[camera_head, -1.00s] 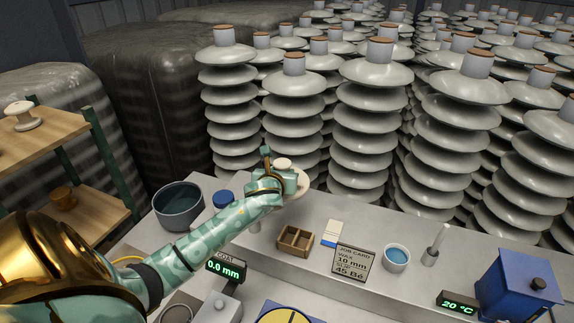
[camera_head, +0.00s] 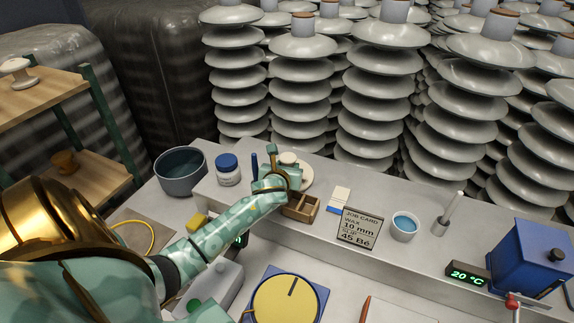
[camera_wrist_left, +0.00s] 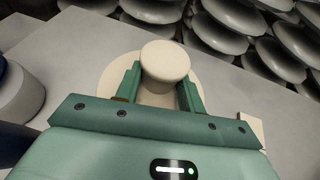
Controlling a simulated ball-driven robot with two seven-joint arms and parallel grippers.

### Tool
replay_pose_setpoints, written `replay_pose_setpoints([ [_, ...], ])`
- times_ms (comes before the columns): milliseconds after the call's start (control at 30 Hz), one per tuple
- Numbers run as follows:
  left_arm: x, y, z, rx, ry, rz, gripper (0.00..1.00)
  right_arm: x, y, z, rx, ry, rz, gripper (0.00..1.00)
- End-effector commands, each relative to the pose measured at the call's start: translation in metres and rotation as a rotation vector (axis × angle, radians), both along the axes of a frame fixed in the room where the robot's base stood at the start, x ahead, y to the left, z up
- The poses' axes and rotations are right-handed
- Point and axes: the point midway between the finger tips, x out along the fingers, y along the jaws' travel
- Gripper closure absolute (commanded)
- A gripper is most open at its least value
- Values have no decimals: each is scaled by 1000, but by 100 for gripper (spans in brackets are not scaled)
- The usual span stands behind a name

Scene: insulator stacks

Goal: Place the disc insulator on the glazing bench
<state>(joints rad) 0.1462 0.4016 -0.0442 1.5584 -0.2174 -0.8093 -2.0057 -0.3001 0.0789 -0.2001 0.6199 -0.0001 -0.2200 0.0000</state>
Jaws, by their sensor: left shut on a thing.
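My left gripper (camera_head: 288,166) is shut on a cream disc insulator (camera_head: 306,177), which shows as a wide pale disc partly hidden behind the gripper. In the left wrist view the disc insulator (camera_wrist_left: 103,82) has a round knob between the two green fingers (camera_wrist_left: 160,85). It is over the back ledge of the grey glazing bench (camera_head: 400,260); I cannot tell whether it touches the ledge. My right gripper is not in view.
A wooden divided box (camera_head: 301,207) is just in front of the held disc. A blue-lidded jar (camera_head: 228,170) and dark bowl (camera_head: 181,171) stand left. A job card (camera_head: 359,229) and blue cup (camera_head: 404,226) stand right. Tall insulator stacks (camera_head: 375,95) crowd behind.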

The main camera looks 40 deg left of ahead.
Motion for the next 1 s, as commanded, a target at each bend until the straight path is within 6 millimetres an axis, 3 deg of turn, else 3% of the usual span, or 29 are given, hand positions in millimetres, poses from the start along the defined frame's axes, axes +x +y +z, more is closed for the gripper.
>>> replay_pose_setpoints([
  [167, 1, 1, 1, 2, -6, -1, 100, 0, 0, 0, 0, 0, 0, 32],
  [200, 0, 0, -1, 0, 0, 0, 50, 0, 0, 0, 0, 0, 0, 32],
  [233, 0, 0, -1, 0, 0, 0, 42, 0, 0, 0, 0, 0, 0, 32],
  [267, 0, 0, -1, 0, 0, 0, 39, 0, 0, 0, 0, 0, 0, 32],
  [633, -6, -3, 4, 1, 0, 0, 39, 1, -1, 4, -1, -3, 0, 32],
  [1000, -72, -39, 37, -1, 1, -1, 39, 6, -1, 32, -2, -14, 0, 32],
])
